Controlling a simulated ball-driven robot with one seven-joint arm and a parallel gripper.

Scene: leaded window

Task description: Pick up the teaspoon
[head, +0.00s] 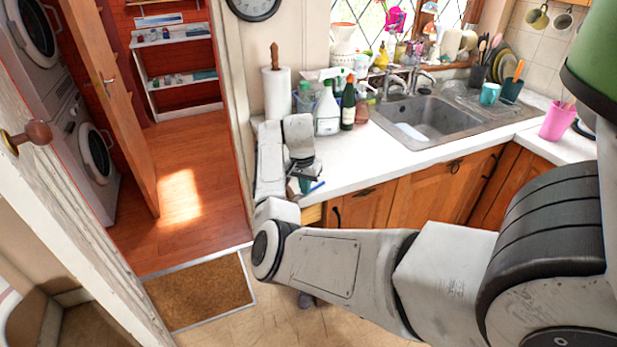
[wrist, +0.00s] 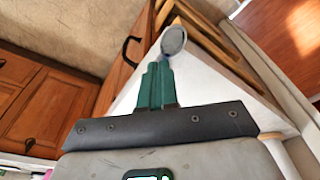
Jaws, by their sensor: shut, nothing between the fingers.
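The teaspoon shows in the wrist view as a grey oval bowl (wrist: 174,40) with a bit of blue at its neck, just beyond my fingertips. The rest of it is hidden behind the fingers. In the head view a thin blue strip (head: 316,187), likely its handle, shows near the counter's left front corner. My gripper (wrist: 158,70) has green fingers that are shut with nothing between them. In the head view my gripper (head: 303,184) is low over that corner, partly hidden by my arm. I cannot tell whether the fingers touch the spoon.
The white counter (head: 365,165) has wooden cupboards (head: 425,195) below. The sink (head: 430,118) is to the right. A doorway with wooden floor opens at left.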

